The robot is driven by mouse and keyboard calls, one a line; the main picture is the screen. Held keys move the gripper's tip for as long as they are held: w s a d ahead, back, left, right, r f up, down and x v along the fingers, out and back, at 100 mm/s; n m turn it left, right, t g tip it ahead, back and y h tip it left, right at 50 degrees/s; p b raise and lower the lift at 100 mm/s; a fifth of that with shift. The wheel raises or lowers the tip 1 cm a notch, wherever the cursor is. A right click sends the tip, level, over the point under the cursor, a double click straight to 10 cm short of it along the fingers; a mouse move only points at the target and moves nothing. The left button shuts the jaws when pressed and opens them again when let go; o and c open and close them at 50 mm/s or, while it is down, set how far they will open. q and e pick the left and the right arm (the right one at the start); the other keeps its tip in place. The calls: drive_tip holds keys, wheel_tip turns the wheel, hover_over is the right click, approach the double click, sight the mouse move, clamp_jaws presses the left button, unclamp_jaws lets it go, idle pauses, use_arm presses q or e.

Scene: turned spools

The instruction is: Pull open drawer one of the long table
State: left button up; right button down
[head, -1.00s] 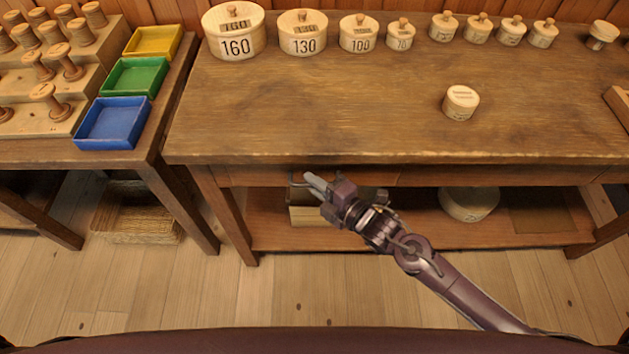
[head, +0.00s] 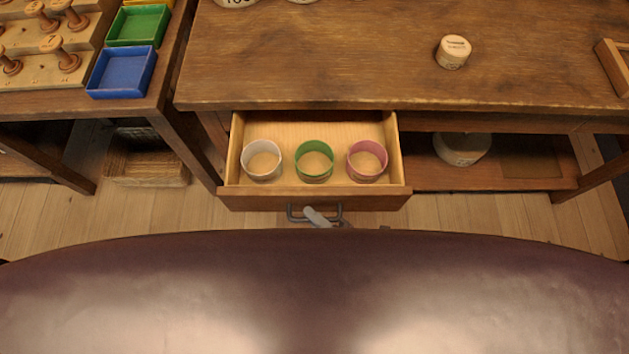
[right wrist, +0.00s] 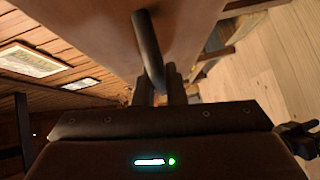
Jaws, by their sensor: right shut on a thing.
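The drawer (head: 270,131) of the long table (head: 330,60) stands pulled out toward me, its pale inside showing. Three round cups stand in it side by side: a white one (head: 262,161), a green one (head: 314,162) and a pink one (head: 367,162). The dark bar handle (head: 296,214) is on the drawer front. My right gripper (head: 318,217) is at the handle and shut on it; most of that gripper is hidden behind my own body. In the right wrist view the handle (right wrist: 149,48) runs between the fingers. My left gripper is not in view.
A small round lidded box (head: 453,52) stands on the long table. A blue tray (head: 122,73) and a green tray (head: 138,26) lie on the side table at left. A basket (head: 146,165) sits below it. A large pale pot (head: 462,148) stands on the lower shelf.

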drive_tip(key=shift+s+p, duration=0.5)
drive_tip(key=shift+s, duration=2.25)
drive_tip(key=c, duration=1.5)
unclamp_jaws()
drive_tip(key=v, duration=0.8)
drive_tip(key=shift+b, duration=0.45)
drive_tip(key=shift+f, duration=0.1)
